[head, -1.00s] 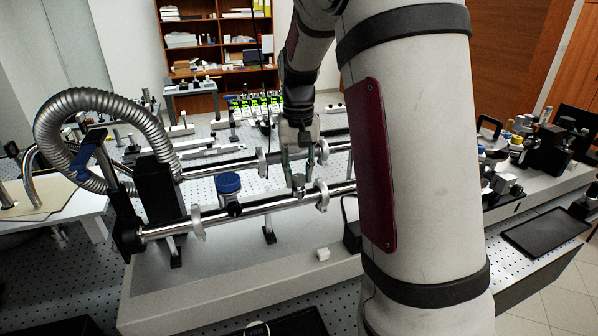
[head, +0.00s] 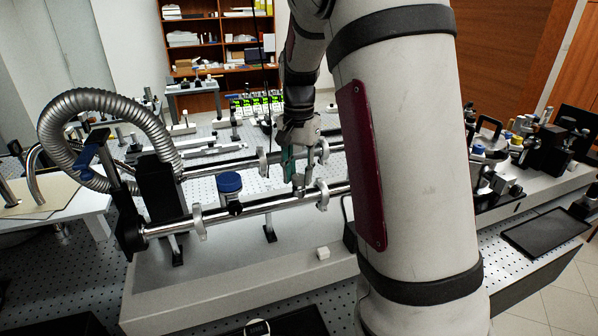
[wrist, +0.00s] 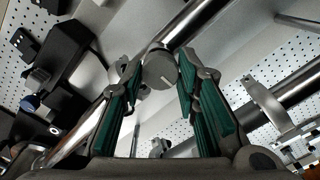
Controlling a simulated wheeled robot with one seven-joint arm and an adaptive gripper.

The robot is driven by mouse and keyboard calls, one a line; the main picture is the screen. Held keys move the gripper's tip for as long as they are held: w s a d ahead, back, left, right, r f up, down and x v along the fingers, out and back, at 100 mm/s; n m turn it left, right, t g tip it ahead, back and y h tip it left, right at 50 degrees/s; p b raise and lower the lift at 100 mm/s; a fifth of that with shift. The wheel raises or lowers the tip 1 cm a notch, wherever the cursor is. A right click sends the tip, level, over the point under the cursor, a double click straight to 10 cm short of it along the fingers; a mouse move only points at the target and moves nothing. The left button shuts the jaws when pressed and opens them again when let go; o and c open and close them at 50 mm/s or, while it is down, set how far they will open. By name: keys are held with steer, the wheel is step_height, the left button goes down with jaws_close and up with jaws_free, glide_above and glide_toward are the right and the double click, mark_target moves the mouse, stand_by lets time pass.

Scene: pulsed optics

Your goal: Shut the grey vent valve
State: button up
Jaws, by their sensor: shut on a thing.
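The grey vent valve has a round grey knob (wrist: 160,72) with a pale line on its face, seen between the fingertips in the wrist view. In the head view the valve (head: 299,189) sits on the front steel pipe (head: 262,206). My gripper (head: 298,178) reaches down to it from above, its green-padded fingers on either side. In the wrist view my gripper (wrist: 160,76) is shut on the knob. The fingers partly hide the knob's sides, and its exact turn angle is hard to read in the head view.
A blue-capped part (head: 229,183) stands left of the valve by the pipes. A rear pipe (head: 222,166) runs behind, and clamps (head: 322,195) ring the front pipe. A ribbed metal hose (head: 75,105) arches at left.

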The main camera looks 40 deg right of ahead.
mark_target(299, 177)
stand_by(0.4)
steer(key=o, duration=1.2)
steer(key=shift+c, duration=0.2)
step_height(299, 177, up, 12)
steer(key=s+a+r+n+t, duration=0.3)
steer(key=s+a+n, duration=0.3)
steer(key=s+a, duration=0.5)
steer(key=s+a+f+n+t, duration=0.2)
steer(key=s+a+f+n, duration=0.2)
steer(key=s, duration=0.6)
steer(key=a+n, duration=0.2)
steer(key=a, duration=0.1)
steer(key=shift+s+t, duration=0.3)
steer(key=shift+s, duration=0.1)
